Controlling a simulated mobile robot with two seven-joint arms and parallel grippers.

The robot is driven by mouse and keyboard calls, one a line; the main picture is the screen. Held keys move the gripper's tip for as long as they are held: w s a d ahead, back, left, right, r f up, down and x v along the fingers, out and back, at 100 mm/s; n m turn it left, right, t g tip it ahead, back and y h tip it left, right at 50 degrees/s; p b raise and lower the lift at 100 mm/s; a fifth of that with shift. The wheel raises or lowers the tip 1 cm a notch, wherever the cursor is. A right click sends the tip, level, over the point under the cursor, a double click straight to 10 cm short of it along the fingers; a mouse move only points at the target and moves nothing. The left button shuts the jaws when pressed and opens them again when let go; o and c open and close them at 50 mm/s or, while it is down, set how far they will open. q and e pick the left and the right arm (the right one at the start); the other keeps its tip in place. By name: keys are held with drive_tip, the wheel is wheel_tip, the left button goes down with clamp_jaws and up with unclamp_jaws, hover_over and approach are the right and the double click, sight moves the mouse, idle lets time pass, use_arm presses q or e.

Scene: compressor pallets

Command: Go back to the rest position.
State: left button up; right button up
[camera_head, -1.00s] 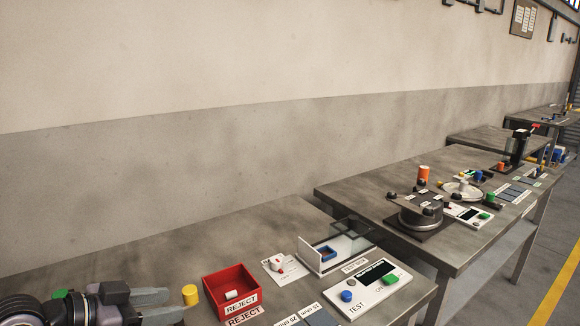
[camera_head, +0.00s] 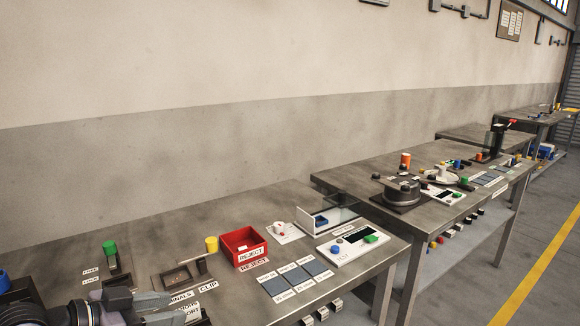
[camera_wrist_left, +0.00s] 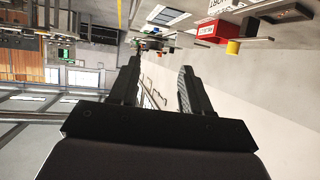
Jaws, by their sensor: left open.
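My left gripper (camera_head: 165,308) shows at the bottom left of the head view, at the front of the near table. It is open and empty, its two fingers apart. In the left wrist view the two black fingers (camera_wrist_left: 155,85) are spread with nothing between them. That view looks out over the room, turned well off upright, with the tables along its top. My right gripper is not in view.
On the near table (camera_head: 180,235) stand a red REJECT box (camera_head: 262,254), a yellow-topped post (camera_head: 211,244), a green-topped part (camera_head: 109,247) and a white test panel (camera_head: 345,250). More benches stand beyond. The floor (camera_head: 480,245) at right is clear.

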use_arm(q)
drive_tip(key=s+d+f+n+t+y+p, duration=0.1)
drive_tip(key=s+d+f+n, duration=0.15)
drive_tip(key=f, duration=0.45)
drive_tip(key=s+d+f+n+t+y, duration=0.1)
drive_tip(key=s+f, duration=0.2)
drive_tip(key=f, duration=0.5)
drive_tip(key=s+a+f+n+y, duration=0.1)
drive_tip(key=s+f+y, duration=0.1)
drive_tip(key=s+f, duration=0.3)
drive_tip(key=s+a+f+n+g+y, duration=0.1)
drive_tip(key=s+f+n+y, duration=0.1)
drive_tip(key=s+f, duration=0.2)
drive_tip(key=s, duration=0.3)
drive_tip(key=shift+s+a+f+y+p, duration=0.2)
drive_tip(key=shift+s+f+y+p, duration=0.1)
drive_tip(key=shift+f+y, duration=0.1)
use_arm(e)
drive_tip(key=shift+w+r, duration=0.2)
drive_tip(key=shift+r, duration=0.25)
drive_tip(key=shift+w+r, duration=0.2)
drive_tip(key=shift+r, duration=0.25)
use_arm(q)
drive_tip(key=shift+w, duration=0.1)
drive_tip(key=shift+c, duration=0.5)
drive_tip(key=shift+a, duration=0.1)
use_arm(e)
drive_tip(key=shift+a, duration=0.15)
